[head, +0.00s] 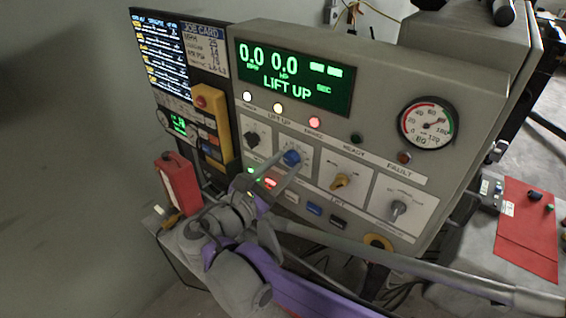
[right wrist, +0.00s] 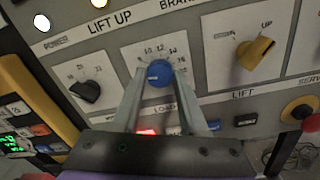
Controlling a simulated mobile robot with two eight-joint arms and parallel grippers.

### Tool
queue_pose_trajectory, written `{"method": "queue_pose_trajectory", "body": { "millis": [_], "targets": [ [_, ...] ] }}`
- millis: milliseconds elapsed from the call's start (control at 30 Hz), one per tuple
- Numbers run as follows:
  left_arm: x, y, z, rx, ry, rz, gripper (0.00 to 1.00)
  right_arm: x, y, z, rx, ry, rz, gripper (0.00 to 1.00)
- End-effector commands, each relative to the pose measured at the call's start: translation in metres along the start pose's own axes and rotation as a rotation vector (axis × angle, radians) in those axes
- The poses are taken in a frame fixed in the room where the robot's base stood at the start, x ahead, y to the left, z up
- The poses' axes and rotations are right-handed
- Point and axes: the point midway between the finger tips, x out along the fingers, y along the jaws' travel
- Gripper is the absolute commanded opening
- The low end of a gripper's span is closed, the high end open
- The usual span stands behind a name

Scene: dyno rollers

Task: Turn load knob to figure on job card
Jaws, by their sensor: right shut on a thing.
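The blue load knob (head: 291,157) sits on a white dial plate in the middle of the grey console, and in the right wrist view (right wrist: 159,72) numbers show around its upper side. My right gripper (head: 285,163) is shut on the knob, with one finger on each side of it. A pale mark shows on the knob face, but I cannot tell which figure it points to. The job card (head: 205,45) is at the console's upper left; its small figures are hard to read. My left gripper is not in view.
A black knob (right wrist: 86,91) is left of the blue one and a yellow lift knob (right wrist: 257,52) is right. The green display (head: 293,70) reads 0.0, 0.0 and LIFT UP. Several buttons sit below the dials. A red box (head: 178,184) stands at left.

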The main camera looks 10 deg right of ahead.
Motion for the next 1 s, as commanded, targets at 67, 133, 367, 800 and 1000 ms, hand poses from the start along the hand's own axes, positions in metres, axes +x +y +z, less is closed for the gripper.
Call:
{"method": "queue_pose_trajectory", "body": {
  "millis": [67,133,367,800,1000],
  "targets": [
    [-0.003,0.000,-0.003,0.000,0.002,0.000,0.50,0.000,0.000,0.001,0.074,-0.002,-0.001,0.00],
    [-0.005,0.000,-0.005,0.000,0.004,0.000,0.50,0.000,0.000,0.001,0.141,-0.005,-0.001,0.00],
    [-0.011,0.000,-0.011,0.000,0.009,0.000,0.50,0.000,0.000,0.000,0.359,-0.014,-0.002,0.00],
    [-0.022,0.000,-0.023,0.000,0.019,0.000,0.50,0.000,0.000,-0.001,0.777,-0.031,-0.002,0.00],
    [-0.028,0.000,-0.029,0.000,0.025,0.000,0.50,0.000,0.000,-0.001,0.967,-0.038,-0.003,0.00]
  ]
}}
